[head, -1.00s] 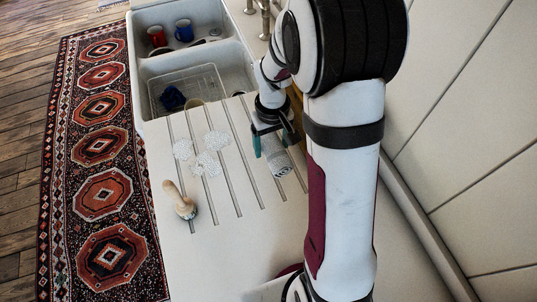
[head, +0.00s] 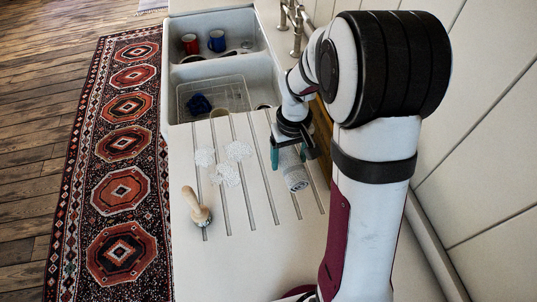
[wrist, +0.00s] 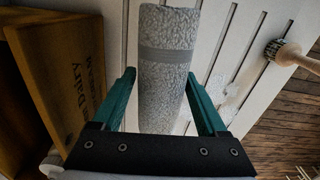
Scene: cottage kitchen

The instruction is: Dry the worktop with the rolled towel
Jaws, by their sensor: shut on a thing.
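The rolled towel (head: 296,178) is grey with a darker band. It lies on the grooved worktop (head: 262,250) at the right of the grooves. My gripper (head: 293,156) points down at its far end. In the wrist view my gripper (wrist: 163,95) has its teal fingers on either side of the towel (wrist: 165,55), shut on it. Whether the towel is lifted off the worktop is hard to tell. Pale wet patches lie left of the towel: one (head: 204,157), a second (head: 239,150) and a third (head: 227,174).
Beyond is a double sink (head: 178,80) with a red mug (head: 190,44), a blue mug (head: 217,41), a wire rack and a dark blue cloth (head: 199,104). A wooden crate (wrist: 75,60) is close beside my gripper.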

